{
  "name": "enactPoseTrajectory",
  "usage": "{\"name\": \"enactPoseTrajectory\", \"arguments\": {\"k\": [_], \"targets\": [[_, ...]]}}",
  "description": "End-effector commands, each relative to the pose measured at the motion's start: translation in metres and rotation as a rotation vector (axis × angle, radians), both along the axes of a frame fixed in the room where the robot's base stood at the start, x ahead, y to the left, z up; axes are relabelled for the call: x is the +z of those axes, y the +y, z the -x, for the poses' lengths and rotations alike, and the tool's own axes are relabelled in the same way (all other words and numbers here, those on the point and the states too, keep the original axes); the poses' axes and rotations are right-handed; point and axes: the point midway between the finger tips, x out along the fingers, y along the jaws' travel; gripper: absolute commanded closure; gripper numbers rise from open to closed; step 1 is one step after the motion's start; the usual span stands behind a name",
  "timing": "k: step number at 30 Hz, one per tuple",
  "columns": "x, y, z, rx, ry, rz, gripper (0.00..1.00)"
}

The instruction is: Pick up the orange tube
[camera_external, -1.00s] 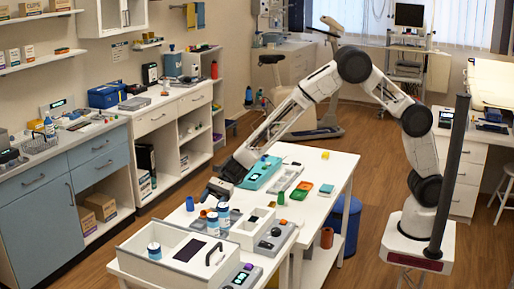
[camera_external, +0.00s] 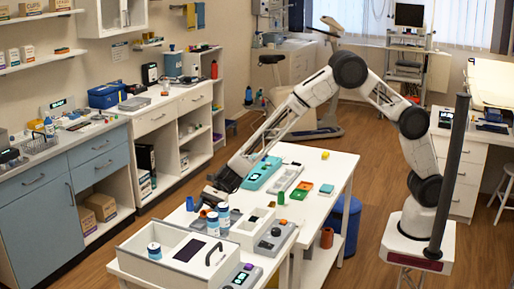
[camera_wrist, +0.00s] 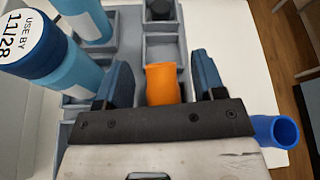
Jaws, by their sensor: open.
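The orange tube (camera_wrist: 163,86) shows in the wrist view between my two fingers, in or against a grey compartmented rack (camera_wrist: 162,48). My gripper (camera_wrist: 161,72) is open, with one blue-grey finger on each side of the tube and a visible gap to each. The dark palm hides the tube's near end. In the external view, my gripper (camera_external: 209,200) is low over the near left part of the white table (camera_external: 315,170), and the orange tube (camera_external: 203,212) is a small patch just below it.
Blue-and-white bottles (camera_wrist: 35,45) stand close by the left finger. A white box (camera_external: 160,270) and a grey device (camera_external: 275,235) are nearby. The table's left edge is close.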

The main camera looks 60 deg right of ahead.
Motion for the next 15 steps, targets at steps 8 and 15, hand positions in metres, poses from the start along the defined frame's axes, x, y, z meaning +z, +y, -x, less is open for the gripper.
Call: {"name": "enactPoseTrajectory", "arguments": {"k": [8,15], "targets": [[-0.0001,0.0,0.0001,0.0,0.0,0.0,0.65],[0.0,-0.0001,0.0,0.0,0.0,0.0,0.9]]}}
